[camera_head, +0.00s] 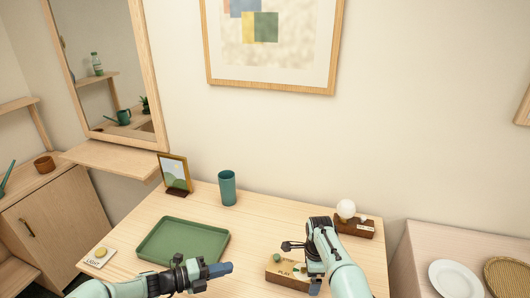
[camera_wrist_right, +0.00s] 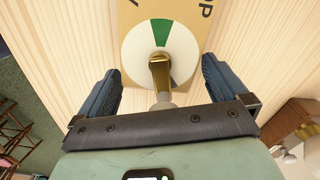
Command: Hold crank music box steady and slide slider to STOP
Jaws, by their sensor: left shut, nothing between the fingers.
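The crank music box (camera_head: 281,276) is a small wooden box with a PLAY label, standing near the table's front edge. In the right wrist view its tan top (camera_wrist_right: 132,12) shows a white disc with green wedges (camera_wrist_right: 137,44), a brass piece (camera_wrist_right: 160,70) and letters ending in "OP". My right gripper (camera_head: 298,258) is above the box and hides part of it. In the wrist view (camera_wrist_right: 162,80) its fingers are apart on either side of the brass piece, not gripping it. My left gripper (camera_head: 222,269) is shut and empty, left of the box and apart from it.
A green tray (camera_head: 183,241) lies left of the box. A teal cup (camera_head: 227,188), a picture frame (camera_head: 174,174) and a wooden-based globe lamp (camera_head: 346,209) stand further back. A card with a yellow knob (camera_head: 100,255) is at the left edge. Bare table (camera_head: 265,215) lies between cup and lamp.

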